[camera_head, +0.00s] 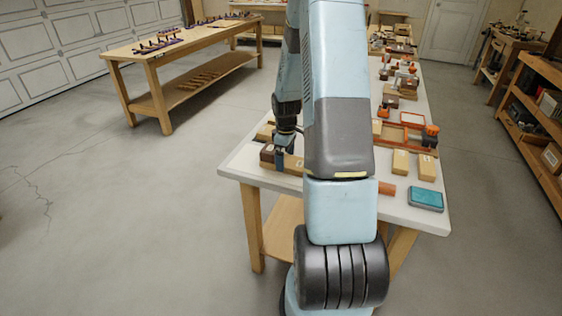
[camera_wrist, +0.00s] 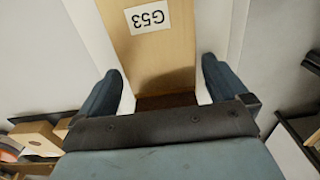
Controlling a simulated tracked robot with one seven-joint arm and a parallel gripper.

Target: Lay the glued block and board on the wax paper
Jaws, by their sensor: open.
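A light wooden board (camera_wrist: 160,50) with a white "G53" label fills the upper middle of the wrist view. A dark brown block (camera_wrist: 165,100) shows at its near end, between my fingers, partly hidden by my gripper body. My gripper (camera_wrist: 162,68) is open, one finger on each side of the board, with visible gaps. In the head view my gripper (camera_head: 284,163) is low at the near left corner of the white-topped bench, beside dark and light wood pieces (camera_head: 267,154). My arm hides part of this area. I cannot tell the wax paper from the pale surfaces around the board.
Two light wood blocks (camera_head: 400,162) and a teal pad (camera_head: 426,199) lie on the bench right of my arm. Orange trays and tools (camera_head: 412,119) stand farther back. A second wooden bench (camera_head: 180,45) is at the far left, shelves (camera_head: 540,120) at the right.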

